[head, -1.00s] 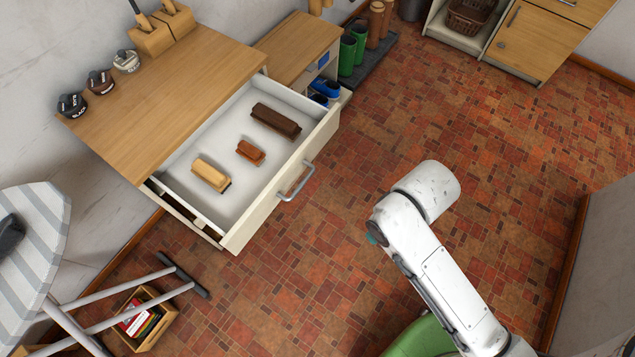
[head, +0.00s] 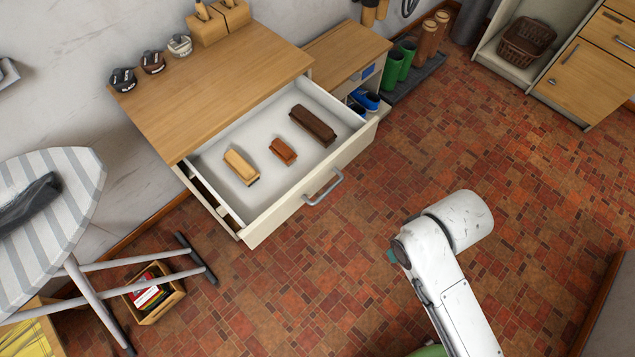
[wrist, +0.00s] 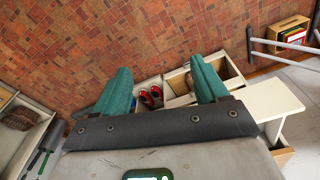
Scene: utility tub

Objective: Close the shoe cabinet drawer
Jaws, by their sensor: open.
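The shoe cabinet (head: 215,85) has a wooden top and stands against the wall at the upper left in the head view. Its white drawer (head: 300,204) is pulled out and shows its inside, with a grey bar handle (head: 324,188) on the front. In the drawer lie a tan brush (head: 241,167), a small reddish-brown brush (head: 283,151) and a long dark brown brush (head: 313,125). My gripper (wrist: 160,90) shows in the wrist view with two teal fingers spread apart and nothing between them.
An ironing board (head: 50,200) with a crate (head: 155,295) under it stands left of the drawer. The tiled floor before the drawer is clear.

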